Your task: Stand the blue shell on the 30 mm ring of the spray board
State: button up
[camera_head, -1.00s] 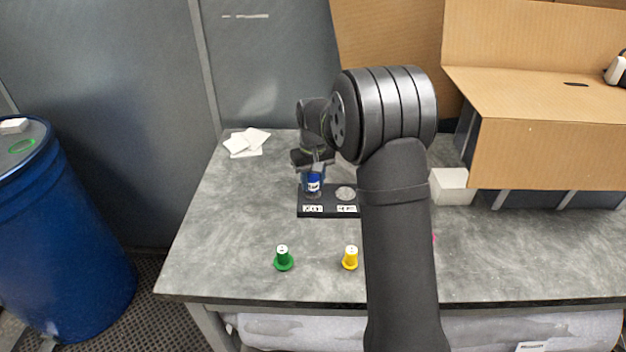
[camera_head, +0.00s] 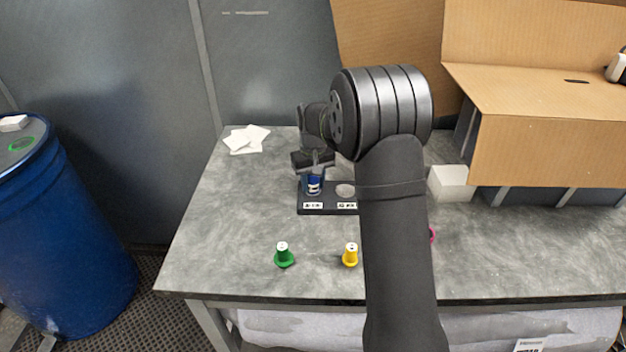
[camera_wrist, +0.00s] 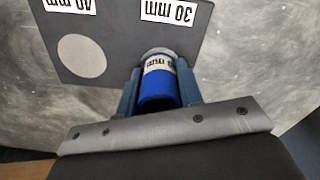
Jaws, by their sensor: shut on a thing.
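My gripper (camera_head: 314,180) is shut on the blue shell (camera_head: 314,186) above the left half of the black spray board (camera_head: 328,210). In the wrist view the blue shell (camera_wrist: 157,103) sits between the two fingers of my gripper (camera_wrist: 160,78), its white label facing up the picture. It is over the 30 mm position, beside the upside-down "30 mm" label (camera_wrist: 169,12). The shell covers most of that ring; a pale curved edge shows past it. I cannot tell whether the shell touches the board. The pale 40 mm ring (camera_wrist: 80,57) is bare.
A green shell (camera_head: 284,258) and a yellow shell (camera_head: 350,257) stand near the table's front. A pink thing (camera_head: 432,234) is mostly hidden by my arm. White sheets (camera_head: 247,139) lie at the back left. A white block (camera_head: 451,183) and a cardboard box (camera_head: 545,150) stand right.

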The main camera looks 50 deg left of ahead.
jog(key=o, duration=1.1)
notch_tip(320, 180, up, 17)
jog(key=shift+r, duration=0.2)
notch_tip(320, 180, down, 18)
jog(key=shift+r, duration=0.25)
dwell(0.5)
jog(key=shift+r, duration=0.15)
